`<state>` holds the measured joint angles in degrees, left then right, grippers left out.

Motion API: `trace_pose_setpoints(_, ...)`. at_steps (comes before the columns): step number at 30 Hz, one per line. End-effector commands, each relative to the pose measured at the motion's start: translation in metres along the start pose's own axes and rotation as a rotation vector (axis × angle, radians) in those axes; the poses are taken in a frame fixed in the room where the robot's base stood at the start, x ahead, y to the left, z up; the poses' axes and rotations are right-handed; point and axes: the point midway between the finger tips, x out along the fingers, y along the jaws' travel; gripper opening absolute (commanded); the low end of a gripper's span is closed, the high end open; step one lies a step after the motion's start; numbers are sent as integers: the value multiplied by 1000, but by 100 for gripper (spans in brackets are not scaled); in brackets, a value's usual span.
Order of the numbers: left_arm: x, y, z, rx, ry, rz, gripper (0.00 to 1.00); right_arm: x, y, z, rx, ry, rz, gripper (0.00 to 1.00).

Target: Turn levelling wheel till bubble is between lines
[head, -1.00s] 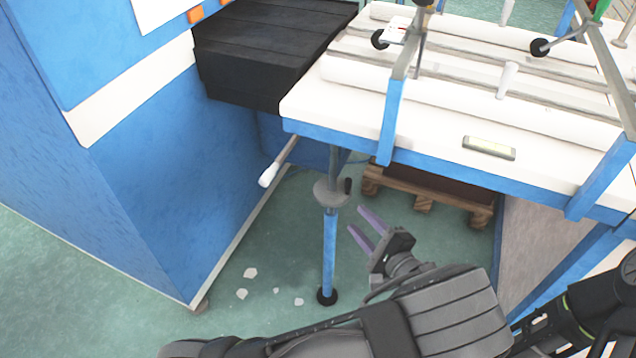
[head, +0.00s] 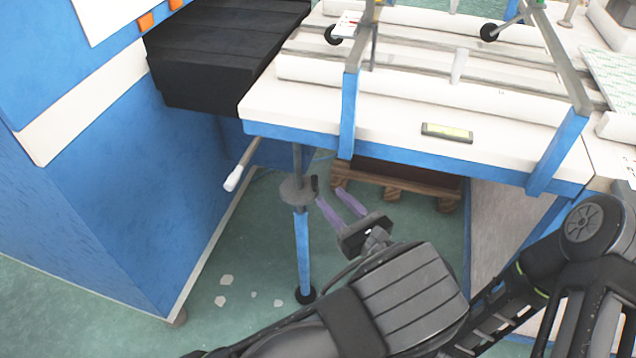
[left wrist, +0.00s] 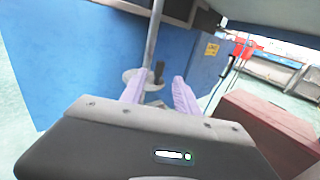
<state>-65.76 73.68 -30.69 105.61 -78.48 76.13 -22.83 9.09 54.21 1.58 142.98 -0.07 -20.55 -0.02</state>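The levelling wheel (head: 298,190) is a grey disc with a small dark handle, on the blue and grey table leg under the table's front left corner. It also shows in the left wrist view (left wrist: 143,82), ahead of the fingers. My left gripper (head: 333,197) has two purple fingers spread apart and empty, just right of the wheel; in the left wrist view its fingers (left wrist: 158,90) point toward the wheel. I cannot tell whether they touch the handle. The level (head: 447,132) with a yellow-green vial lies on the white tabletop; its bubble is too small to read. My right gripper is not in view.
The white table (head: 390,125) with a blue edge stands above my left gripper. A white-tipped lever (head: 233,180) sticks out left of the leg. A blue cabinet (head: 110,210) stands at left. A wooden pallet (head: 395,188) lies under the table.

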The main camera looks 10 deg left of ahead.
Motion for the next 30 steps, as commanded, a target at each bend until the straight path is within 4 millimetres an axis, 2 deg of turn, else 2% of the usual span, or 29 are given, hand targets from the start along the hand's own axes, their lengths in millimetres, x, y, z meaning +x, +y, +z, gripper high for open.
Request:
trace_pose_setpoints(9,48,1,-1,-1,0,2,37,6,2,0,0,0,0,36)
trace_pose_setpoints(13,62,0,0,-2,0,1,37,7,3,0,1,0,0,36)
trace_pose_setpoints(24,68,0,0,-2,0,0,37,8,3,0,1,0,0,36)
trace_pose_setpoints(30,68,0,0,-2,0,0,20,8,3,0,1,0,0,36)
